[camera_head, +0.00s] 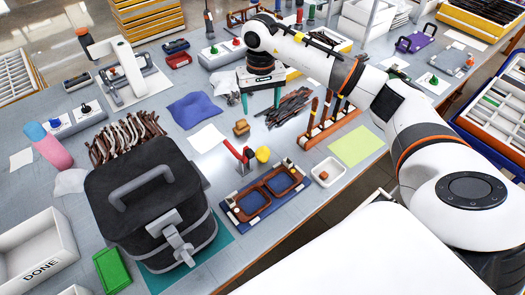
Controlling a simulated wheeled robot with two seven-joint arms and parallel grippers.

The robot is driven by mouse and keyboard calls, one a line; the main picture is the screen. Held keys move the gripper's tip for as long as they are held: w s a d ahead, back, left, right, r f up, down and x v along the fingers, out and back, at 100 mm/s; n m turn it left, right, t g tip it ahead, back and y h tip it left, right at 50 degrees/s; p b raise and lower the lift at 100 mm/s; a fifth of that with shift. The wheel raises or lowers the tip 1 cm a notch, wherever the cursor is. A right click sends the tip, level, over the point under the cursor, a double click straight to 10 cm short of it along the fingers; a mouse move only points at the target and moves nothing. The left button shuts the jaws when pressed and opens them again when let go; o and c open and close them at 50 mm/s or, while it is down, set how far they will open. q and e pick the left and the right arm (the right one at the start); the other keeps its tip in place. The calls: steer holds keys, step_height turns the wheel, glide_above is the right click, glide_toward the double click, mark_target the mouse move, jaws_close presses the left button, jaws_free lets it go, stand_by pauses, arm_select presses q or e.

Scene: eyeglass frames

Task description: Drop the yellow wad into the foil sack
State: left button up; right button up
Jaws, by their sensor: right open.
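A small rounded yellow piece (263,154), which looks like the yellow wad, lies on the grey table beside a red-handled tool, behind the blue tray with brown eyeglass frames. I cannot clearly make out a foil sack. A pale crumpled thing (70,181) at the left, partly hidden behind the black lidded case, could be it. My right gripper (260,101) is open and empty, pointing down with its teal fingers apart. It is beyond the yellow piece, just left of a pile of dark strips. My left gripper is not in view.
The large black case (125,205) with a handle stands at front left. The frame tray (233,216), a small white dish (328,172) and a wooden rack (330,131) stand nearby. A blue cloth (194,109) lies further back. Some bare table surrounds the yellow piece.

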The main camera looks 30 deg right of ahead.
steer(key=b, duration=0.7)
glide_above(262, 150)
step_height(262, 150, down, 10)
steer(key=r, duration=0.1)
steer(key=f, duration=0.7)
steer(key=shift+w+f, duration=0.15)
steer(key=shift+w, duration=0.05)
steer(key=shift+s+f+p, duration=0.2)
steer(key=shift+f+p, duration=0.65)
steer(key=shift+f, duration=1.9)
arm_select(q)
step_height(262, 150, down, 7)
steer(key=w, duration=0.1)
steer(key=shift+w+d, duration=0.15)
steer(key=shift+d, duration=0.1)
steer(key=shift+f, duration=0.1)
arm_select(e)
steer(key=shift+c, duration=0.3)
